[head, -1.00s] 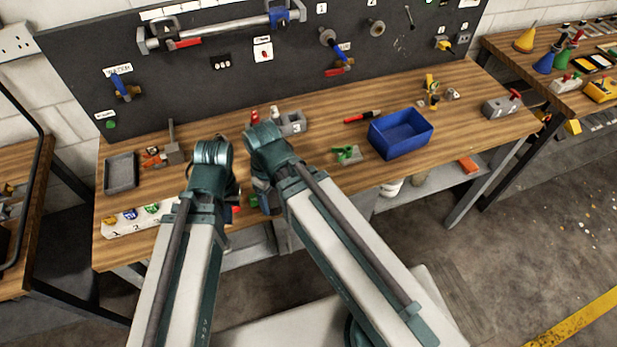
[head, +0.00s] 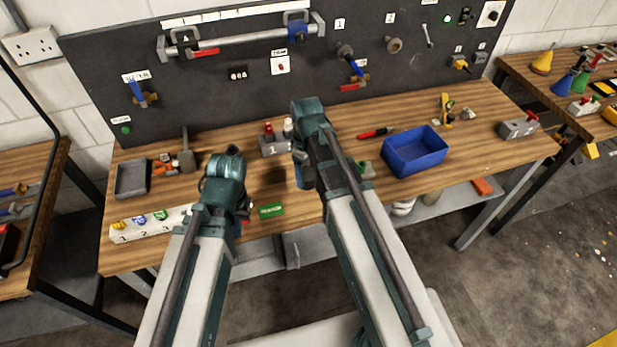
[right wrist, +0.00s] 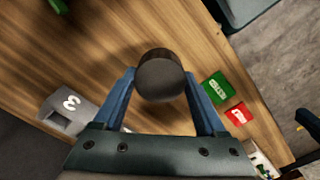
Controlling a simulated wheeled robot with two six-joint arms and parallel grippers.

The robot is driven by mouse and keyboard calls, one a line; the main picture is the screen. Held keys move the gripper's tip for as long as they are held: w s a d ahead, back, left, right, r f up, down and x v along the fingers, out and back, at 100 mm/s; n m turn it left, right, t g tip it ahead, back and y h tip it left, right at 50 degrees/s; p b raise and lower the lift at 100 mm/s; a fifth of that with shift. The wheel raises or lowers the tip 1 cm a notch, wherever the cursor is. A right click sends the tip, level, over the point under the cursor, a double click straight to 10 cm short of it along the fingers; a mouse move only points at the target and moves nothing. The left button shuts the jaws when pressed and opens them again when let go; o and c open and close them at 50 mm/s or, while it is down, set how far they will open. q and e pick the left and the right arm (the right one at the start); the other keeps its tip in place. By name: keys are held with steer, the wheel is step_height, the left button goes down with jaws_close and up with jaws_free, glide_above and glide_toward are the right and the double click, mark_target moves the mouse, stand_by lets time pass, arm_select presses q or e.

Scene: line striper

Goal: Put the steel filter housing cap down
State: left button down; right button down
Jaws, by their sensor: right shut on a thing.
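The steel filter housing cap (right wrist: 160,76) is a dark grey, round piece in the right wrist view. My right gripper (right wrist: 162,88) is shut on it, with one blue finger on each side. The cap appears held above the wooden bench (right wrist: 110,45).
A green card (head: 271,211) lies between the grippers; a red card (right wrist: 238,114) lies beside it. A grey block marked 3 (head: 274,146) stands behind. A blue bin (head: 414,152) is at right, a grey tray (head: 133,179) at left. Bare wood shows around the green card.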

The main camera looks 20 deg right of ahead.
mark_target(309, 171)
steer(key=shift+w+d, duration=0.25)
steer(key=shift+w, duration=0.1)
step_height(309, 171, down, 4)
steer(key=b, duration=0.3)
steer(key=shift+w+d+r+b, duration=0.15)
steer(key=shift+r+b, duration=0.05)
steer(key=shift+b, duration=0.1)
steer(key=shift+f, duration=0.1)
steer(key=shift+f, duration=0.15)
jaws_free()
steer(key=shift+r, duration=0.2)
